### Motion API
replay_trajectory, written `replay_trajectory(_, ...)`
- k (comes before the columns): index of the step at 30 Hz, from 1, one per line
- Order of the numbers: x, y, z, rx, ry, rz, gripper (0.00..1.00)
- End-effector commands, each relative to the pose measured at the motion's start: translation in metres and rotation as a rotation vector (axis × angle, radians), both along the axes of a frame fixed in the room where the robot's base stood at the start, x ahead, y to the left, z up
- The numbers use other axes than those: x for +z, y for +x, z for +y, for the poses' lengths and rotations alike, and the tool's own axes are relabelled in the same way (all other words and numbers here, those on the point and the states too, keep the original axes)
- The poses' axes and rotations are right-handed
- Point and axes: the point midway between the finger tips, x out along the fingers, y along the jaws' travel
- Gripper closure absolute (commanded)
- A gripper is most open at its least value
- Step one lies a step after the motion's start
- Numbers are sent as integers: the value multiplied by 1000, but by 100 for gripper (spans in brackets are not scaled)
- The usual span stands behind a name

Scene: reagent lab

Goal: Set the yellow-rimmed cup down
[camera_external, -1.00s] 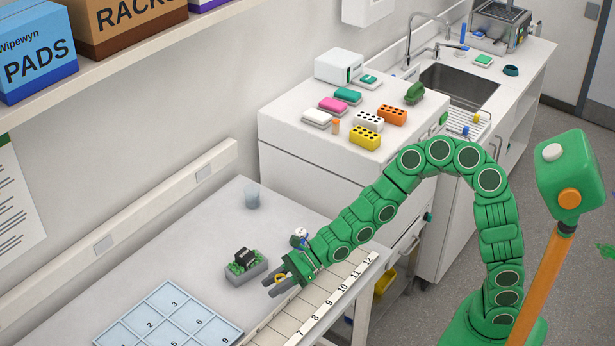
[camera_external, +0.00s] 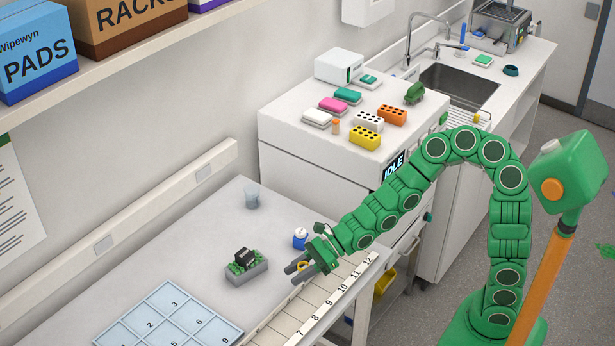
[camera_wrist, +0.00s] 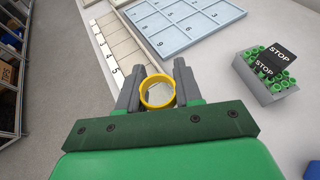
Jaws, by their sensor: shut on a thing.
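The yellow-rimmed cup (camera_wrist: 157,91) sits between my gripper's two fingers in the wrist view, its open mouth toward the camera. My gripper (camera_external: 296,273) is shut on it above the front part of the bench, near the numbered strip. In the external view only a small bit of the yellow rim (camera_external: 302,265) shows; the fingers hide the rest. I cannot tell whether the cup's base touches the bench.
A grey block with green pieces and a black STOP sign (camera_external: 246,269) stands left of my gripper. A blue numbered grid tray (camera_external: 172,318) lies further left. A numbered strip (camera_external: 327,308) runs along the front edge. A blue-and-white bottle (camera_external: 300,240) and a clear cup (camera_external: 252,198) stand behind.

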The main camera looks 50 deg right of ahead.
Motion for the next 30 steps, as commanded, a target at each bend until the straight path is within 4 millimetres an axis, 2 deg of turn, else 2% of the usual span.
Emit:
replay_trajectory(6, 9, 8, -18, -8, 2, -1, 95)
replay_trajectory(30, 22, 17, -53, -9, -2, 0, 95)
